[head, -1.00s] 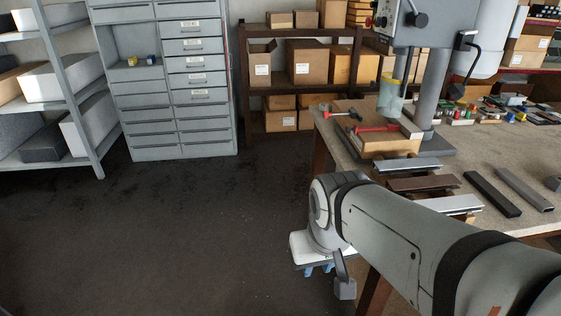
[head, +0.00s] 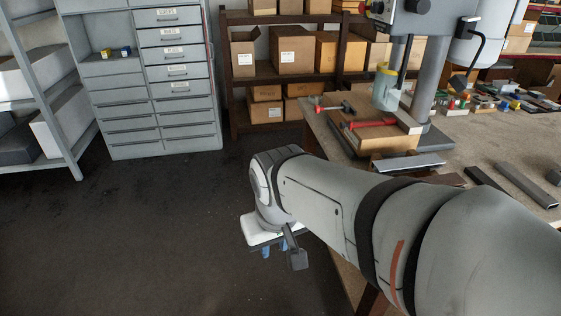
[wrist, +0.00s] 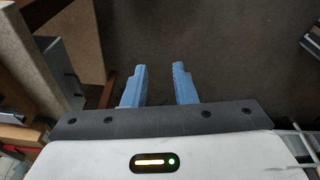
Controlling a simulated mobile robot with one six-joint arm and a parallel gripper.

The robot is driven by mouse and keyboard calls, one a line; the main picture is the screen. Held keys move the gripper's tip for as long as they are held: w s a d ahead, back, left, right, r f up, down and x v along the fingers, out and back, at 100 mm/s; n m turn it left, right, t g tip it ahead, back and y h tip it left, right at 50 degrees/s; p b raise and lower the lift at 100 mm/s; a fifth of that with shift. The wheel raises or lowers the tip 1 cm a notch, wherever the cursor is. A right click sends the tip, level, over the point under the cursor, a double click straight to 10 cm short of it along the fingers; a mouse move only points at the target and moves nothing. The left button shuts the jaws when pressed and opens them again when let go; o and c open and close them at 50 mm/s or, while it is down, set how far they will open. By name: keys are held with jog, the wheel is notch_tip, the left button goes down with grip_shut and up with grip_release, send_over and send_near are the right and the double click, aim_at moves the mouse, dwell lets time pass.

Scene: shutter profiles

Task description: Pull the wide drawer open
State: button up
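A grey metal drawer cabinet (head: 112,148) stands at the back left in the head view. Its right column has labelled drawers (head: 173,54) with small handles, and plainer drawers (head: 128,124) lie below. All of the drawer fronts in view look shut. I cannot tell which one is the wide drawer. My gripper (head: 275,249) hangs low in front of the workbench, well away from the cabinet, with blue fingers pointing down. In the wrist view the two blue fingers of my gripper (wrist: 159,70) are apart with nothing between them.
A workbench (head: 487,147) with a drill press (head: 420,88), metal profiles (head: 524,184) and a red-handled tool (head: 370,123) fills the right side. A grey shelf rack (head: 63,160) stands left. Brown shelves with cardboard boxes (head: 291,51) stand behind. The dark floor (head: 150,230) is open.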

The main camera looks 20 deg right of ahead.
jog(key=w+d+f+m+g+h+b, duration=0.3)
jog(key=w+d+f+g+h+b, duration=0.3)
jog(key=w+d+f+h+b, duration=1.4)
jog(key=w+d+f+y, duration=0.1)
jog(key=w+d+f, duration=0.1)
jog(key=d, duration=0.2)
jog(key=w+d+f+y+b, duration=0.1)
jog(key=w+d+f+y, duration=0.1)
jog(key=d, duration=0.3)
jog(key=w+d+f+y+b, duration=0.1)
jog(key=w+d+f+y, duration=0.1)
jog(key=d, duration=0.3)
jog(key=shift+w+d+f, duration=0.1)
jog(key=shift+w+f, duration=0.35)
jog(key=shift+f, duration=0.3)
grip_shut()
jog(key=shift+d, duration=0.1)
